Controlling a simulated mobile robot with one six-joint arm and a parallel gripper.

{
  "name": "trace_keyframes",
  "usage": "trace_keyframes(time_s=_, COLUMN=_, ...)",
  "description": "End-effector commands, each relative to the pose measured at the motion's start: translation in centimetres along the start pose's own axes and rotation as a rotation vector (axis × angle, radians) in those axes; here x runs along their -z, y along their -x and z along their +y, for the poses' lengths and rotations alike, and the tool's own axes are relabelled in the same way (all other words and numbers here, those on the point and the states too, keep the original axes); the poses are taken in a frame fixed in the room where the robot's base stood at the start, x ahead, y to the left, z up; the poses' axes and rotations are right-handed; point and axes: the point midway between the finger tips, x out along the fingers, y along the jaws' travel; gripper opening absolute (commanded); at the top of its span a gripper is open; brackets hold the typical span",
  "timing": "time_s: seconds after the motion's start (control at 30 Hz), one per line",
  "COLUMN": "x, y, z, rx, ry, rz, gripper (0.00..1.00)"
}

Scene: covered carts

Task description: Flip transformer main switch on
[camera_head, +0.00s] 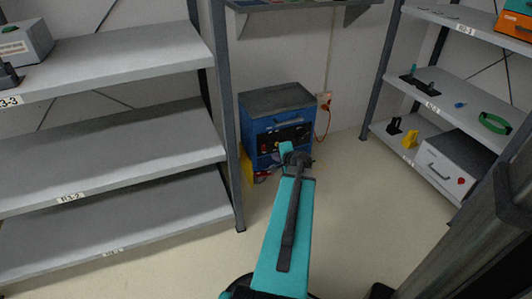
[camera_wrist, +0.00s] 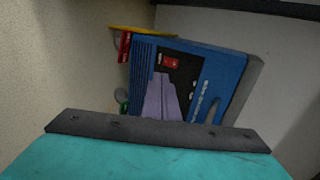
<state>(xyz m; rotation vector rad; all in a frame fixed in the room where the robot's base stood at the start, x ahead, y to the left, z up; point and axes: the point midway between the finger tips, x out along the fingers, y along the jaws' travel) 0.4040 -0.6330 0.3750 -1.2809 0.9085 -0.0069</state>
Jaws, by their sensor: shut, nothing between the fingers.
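The transformer is a blue box with a dark grey top (camera_head: 275,98), standing on the floor against the back wall. Its black front panel carries small controls, partly hidden by my arm in the head view. In the wrist view the blue transformer (camera_wrist: 225,68) appears turned on its side. A red switch (camera_wrist: 171,62) sits on its black panel; I cannot tell its position. My gripper (camera_wrist: 161,76) is shut and empty, its fingertips pointing at the panel just below the red switch in the picture. I cannot tell whether they touch. The fingers are hard to make out in the head view.
A grey shelf rack (camera_head: 120,150) stands left of the transformer, its post close by. Another rack (camera_head: 455,108) on the right holds tools and a grey case (camera_head: 455,165). A wall shelf hangs above. A red cable (camera_head: 326,120) runs from a wall outlet. The floor between is clear.

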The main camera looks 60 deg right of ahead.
Motion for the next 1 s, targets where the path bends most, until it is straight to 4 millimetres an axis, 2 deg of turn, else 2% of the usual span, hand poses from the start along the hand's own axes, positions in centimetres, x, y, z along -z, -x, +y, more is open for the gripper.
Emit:
trace_keyframes(time_s=0.17, x=0.7, y=0.0, z=0.1, rx=0.000, ry=-0.005, rz=0.007, gripper=0.00)
trace_keyframes(time_s=0.37, x=0.9, y=-0.9, z=0.2, rx=0.000, ry=-0.006, rz=0.008, gripper=0.00)
trace_keyframes(time_s=1.0, x=1.1, y=-7.8, z=0.3, rx=0.000, ry=-0.006, rz=0.010, gripper=0.00)
